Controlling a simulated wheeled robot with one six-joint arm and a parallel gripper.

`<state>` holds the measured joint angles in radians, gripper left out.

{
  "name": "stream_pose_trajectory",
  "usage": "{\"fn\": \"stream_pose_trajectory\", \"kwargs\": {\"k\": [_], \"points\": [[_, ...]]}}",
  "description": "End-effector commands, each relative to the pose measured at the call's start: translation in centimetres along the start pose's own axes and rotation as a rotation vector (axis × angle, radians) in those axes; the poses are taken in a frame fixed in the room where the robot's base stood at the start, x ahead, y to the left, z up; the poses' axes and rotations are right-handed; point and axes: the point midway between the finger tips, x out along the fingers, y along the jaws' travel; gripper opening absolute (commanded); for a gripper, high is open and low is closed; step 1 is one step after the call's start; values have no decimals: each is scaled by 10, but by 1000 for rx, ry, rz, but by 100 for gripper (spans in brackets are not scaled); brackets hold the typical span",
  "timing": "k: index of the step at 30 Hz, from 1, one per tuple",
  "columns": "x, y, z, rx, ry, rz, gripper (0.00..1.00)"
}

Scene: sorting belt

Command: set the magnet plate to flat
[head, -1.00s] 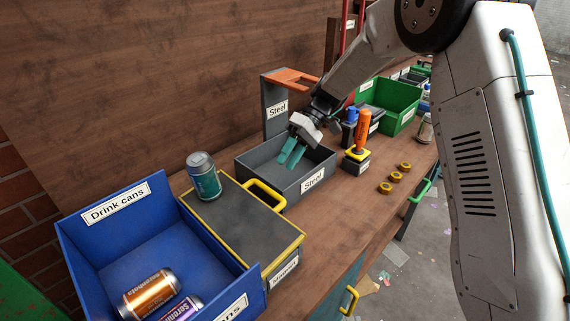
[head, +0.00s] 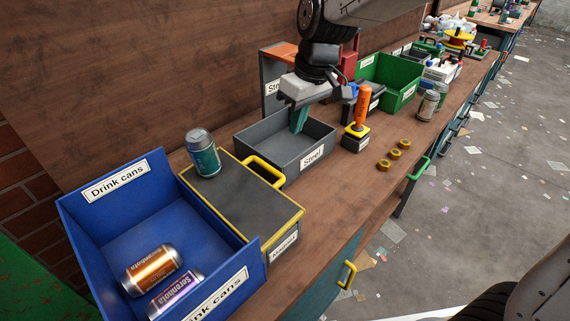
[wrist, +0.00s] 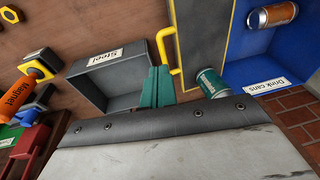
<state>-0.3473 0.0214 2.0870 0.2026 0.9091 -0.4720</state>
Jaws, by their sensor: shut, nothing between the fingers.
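The magnet plate (head: 250,208) is a grey slab with yellow edges and a yellow handle (head: 267,170) at its far right side. A partly hidden label on its front seems to read "Magnet". It looks about level in the head view. A teal can (head: 203,153) stands on its far left corner. The plate (wrist: 207,32) and its handle (wrist: 163,52) also show in the wrist view. My gripper (head: 299,121) points down over the grey Steel bin (head: 255,148), right of the handle and apart from it. Its teal fingers (wrist: 157,88) are shut and empty.
A blue Drink cans bin (head: 85,235) with two cans lies left of the plate. An orange-handled tool (head: 362,105), marked "Magnet" in the wrist view, stands right of the Steel bin. Yellow rings (head: 394,154) lie nearby.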

Motion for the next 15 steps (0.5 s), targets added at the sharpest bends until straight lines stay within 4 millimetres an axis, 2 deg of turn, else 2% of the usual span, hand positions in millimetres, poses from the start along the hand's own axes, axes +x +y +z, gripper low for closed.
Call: {"fn": "stream_pose_trajectory", "kwargs": {"k": [5,8,15], "points": [[7,-1,2,-3,10,16,0],[23,-1,2,-3,7,13,0],[74,0,2,-3,4,12,0]]}}
